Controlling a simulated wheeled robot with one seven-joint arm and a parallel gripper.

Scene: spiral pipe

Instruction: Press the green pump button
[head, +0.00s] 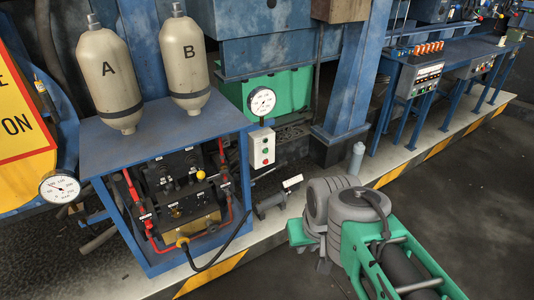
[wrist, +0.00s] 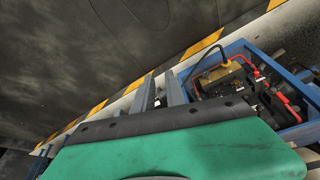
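The control box (head: 262,147) is a pale upright box with small red and green buttons, mounted at the right of the blue bench, below a round gauge. The buttons are small, and the green one (head: 264,151) appears around the middle of its face. My gripper (wrist: 161,84) shows in the wrist view as two grey fingers with a gap between them, beyond the green wrist cover. Nothing is clearly held. In the head view my arm reaches in from the lower right, low and to the right of the control box and apart from it. The buttons cannot be made out in the wrist view.
The blue bench (head: 165,117) carries two tanks marked A (head: 109,75) and B (head: 187,60), with valves and red hoses below. A round gauge (head: 262,101) stands above the control box. A blue post (head: 347,65) rises behind. The dark floor (head: 455,180) at right is clear.

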